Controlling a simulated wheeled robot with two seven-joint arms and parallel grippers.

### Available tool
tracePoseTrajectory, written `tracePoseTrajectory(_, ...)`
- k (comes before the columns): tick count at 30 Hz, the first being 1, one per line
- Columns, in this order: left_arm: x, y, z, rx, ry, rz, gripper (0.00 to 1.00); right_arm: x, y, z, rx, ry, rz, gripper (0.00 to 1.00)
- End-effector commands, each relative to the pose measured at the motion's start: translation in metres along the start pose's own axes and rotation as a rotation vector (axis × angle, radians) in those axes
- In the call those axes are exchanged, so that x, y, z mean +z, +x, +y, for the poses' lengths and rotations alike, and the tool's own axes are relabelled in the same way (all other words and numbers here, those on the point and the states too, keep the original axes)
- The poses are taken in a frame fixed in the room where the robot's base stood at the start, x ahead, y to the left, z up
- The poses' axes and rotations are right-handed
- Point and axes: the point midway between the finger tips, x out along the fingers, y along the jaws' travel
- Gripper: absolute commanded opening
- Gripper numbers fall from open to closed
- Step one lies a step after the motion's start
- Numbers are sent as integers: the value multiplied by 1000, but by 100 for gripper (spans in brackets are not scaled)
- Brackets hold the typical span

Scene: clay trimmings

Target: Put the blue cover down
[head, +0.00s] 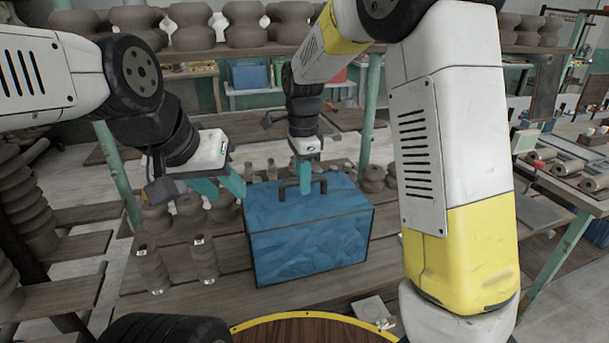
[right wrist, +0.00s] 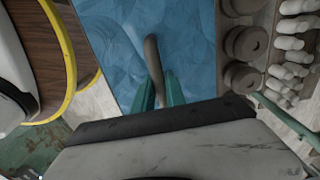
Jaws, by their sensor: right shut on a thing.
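The blue cover (head: 310,238) is a box shape with translucent-looking blue sides, dark edges and a dark handle (head: 283,192) on top. It is upright over the slatted wooden shelf; I cannot tell whether its bottom edge touches the boards. What is under it is hidden. My right gripper (head: 304,178) is shut on the handle from above. In the right wrist view, the handle (right wrist: 153,62) runs between the teal fingers (right wrist: 158,93), with the blue top (right wrist: 110,45) beyond. My left gripper (head: 222,187) is empty, its fingers apart, just left of the cover's upper left corner.
Two stacked clay pieces (head: 204,260) stand left of the cover. More clay pots (head: 190,207) are behind them, below my left gripper. Small bottles and pots stand behind the cover, and brown pots (head: 373,180) to its right. A yellow-rimmed round wooden top (head: 300,328) is in front.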

Motion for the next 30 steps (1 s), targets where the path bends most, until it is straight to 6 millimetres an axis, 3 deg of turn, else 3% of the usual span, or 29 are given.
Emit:
tracePoseTrajectory(10, 0, 0, 0, 0, 0, 0, 36, 0, 3, 0, -2, 0, -1, 0)
tracePoseTrajectory(11, 0, 0, 0, 0, 0, 0, 36, 0, 4, 0, -2, 0, -1, 20)
tracePoseTrajectory(14, 0, 0, 0, 0, 0, 0, 36, 0, 3, 0, -2, 0, -1, 38)
tracePoseTrajectory(25, 0, 0, 0, 0, 0, 0, 36, 0, 0, -1, -3, 0, -1, 38)
tracePoseTrajectory(30, 0, 0, 0, 0, 0, 0, 36, 0, -25, -1, -7, -1, -2, 38)
